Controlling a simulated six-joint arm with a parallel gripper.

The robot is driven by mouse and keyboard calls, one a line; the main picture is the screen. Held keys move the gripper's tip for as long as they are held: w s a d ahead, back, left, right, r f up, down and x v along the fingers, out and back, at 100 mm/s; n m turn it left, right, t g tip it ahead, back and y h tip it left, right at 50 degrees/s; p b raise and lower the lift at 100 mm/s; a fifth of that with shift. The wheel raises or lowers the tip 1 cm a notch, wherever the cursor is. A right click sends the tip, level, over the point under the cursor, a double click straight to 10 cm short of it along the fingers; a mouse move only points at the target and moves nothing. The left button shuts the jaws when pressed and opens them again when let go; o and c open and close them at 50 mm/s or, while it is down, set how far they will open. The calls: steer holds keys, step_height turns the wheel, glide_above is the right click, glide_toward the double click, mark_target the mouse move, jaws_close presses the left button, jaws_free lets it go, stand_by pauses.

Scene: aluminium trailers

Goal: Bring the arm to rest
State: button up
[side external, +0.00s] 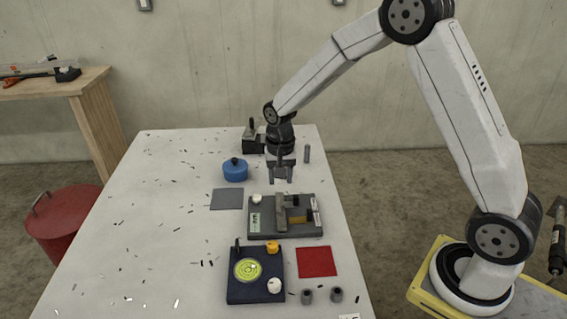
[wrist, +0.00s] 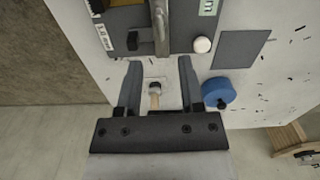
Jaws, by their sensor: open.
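My gripper (side external: 281,176) is open and empty, pointing down above the white table (side external: 150,215), behind the grey fixture plate (side external: 262,231). In the wrist view my gripper (wrist: 158,70) has its two fingers apart, with the grey fixture plate (wrist: 125,18) just beyond the fingertips. A small post with a dark top (wrist: 154,92) shows between the fingers, below them. My arm reaches over the table from the right.
A blue round pot (side external: 235,170) and grey square (side external: 227,198) lie left of my gripper. A dark block with a handle (side external: 253,138) stands behind. The table's left side has only scattered slivers.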

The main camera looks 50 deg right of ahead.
steer(key=s+a+r+n+t, duration=0.1)
steer(key=s+n, duration=0.3)
steer(key=s, duration=0.4)
steer(key=s+a+r+n+t, duration=0.1)
steer(key=s+n, duration=0.3)
steer(key=s, duration=0.5)
steer(key=shift+a+r+t, duration=0.25)
steer(key=shift+r+t, duration=0.05)
steer(key=shift+r, duration=0.35)
